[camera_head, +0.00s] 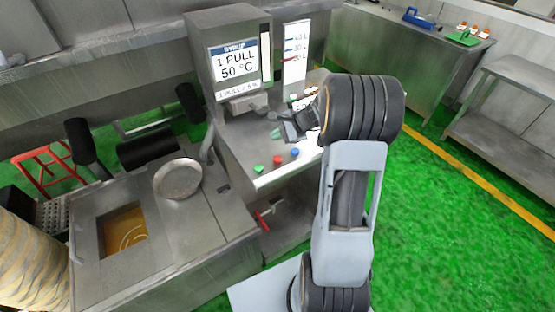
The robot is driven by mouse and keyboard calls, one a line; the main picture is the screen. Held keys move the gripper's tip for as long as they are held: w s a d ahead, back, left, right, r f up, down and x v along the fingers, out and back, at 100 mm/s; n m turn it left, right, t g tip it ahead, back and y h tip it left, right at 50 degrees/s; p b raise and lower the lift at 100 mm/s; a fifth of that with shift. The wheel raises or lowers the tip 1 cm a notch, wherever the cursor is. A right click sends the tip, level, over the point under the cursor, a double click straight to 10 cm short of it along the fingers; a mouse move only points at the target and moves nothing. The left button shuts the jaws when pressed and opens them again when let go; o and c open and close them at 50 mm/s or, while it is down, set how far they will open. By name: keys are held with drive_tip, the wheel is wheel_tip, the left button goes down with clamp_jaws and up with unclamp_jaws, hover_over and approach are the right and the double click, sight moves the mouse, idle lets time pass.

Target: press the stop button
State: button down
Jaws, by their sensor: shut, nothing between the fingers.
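Three small buttons sit in a row along the front edge of the steel machine's counter: a green button (258,169) on the left, a red button (277,160) in the middle and a blue button (295,152) on the right. No label is readable on them, so I cannot read which is the stop button. My gripper (281,131) is above the counter, in the picture a little above the red and blue buttons. It is shut and empty. It appears apart from the buttons. My arm hides part of the counter's right side.
A syrup display (238,63) reading "1 PULL 50 °C" stands behind the counter, beside a white litre scale (295,55). A red-handled valve (262,222) is below the counter. A round steel lid (178,178) lies left. Green floor (450,230) is open at right.

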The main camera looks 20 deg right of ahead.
sight(278, 160)
drive_tip(key=shift+f+b, duration=2.95)
drive_tip(key=shift+f, duration=1.2)
drive_tip(key=shift+f+b, duration=0.35)
drive_tip(key=shift+b, duration=0.15)
drive_tip(key=shift+f+b, duration=0.55)
drive_tip(key=shift+r, duration=0.2)
drive_tip(key=shift+r+p, duration=0.7)
drive_tip(key=shift+r, duration=0.1)
drive_tip(key=shift+r, duration=0.15)
drive_tip(key=shift+r+p, duration=1.8)
drive_tip(key=shift+r, duration=0.55)
